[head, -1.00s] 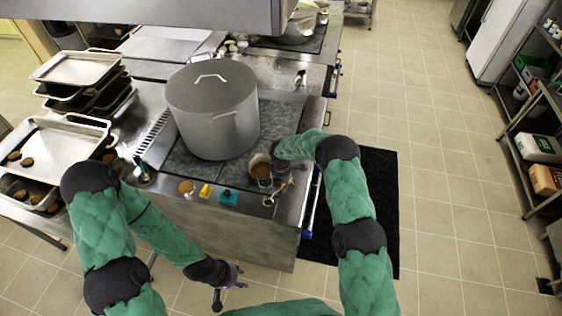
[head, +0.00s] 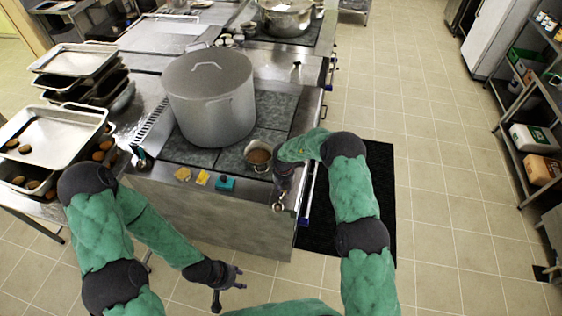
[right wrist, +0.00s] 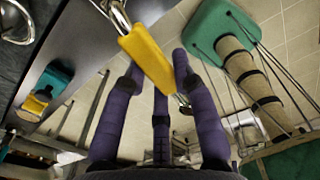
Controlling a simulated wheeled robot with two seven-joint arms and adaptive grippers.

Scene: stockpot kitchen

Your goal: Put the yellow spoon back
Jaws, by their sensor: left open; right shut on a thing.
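The yellow spoon's handle (right wrist: 147,58) is between the fingers of my right gripper (right wrist: 160,75) in the right wrist view, and its metal part runs toward the top edge. In the head view my right gripper (head: 279,198) is shut at the counter's front right corner, just in front of a small pan (head: 259,155) with brown contents. The spoon's bowl end is not clearly visible. My left gripper (head: 228,284) is open and empty, low in front of the counter.
A large lidded stockpot (head: 211,97) stands on the stove. A yellow sponge (head: 182,174), a small yellow item (head: 202,178) and a teal item (head: 225,183) lie along the counter's front edge. Trays (head: 55,140) are at the left.

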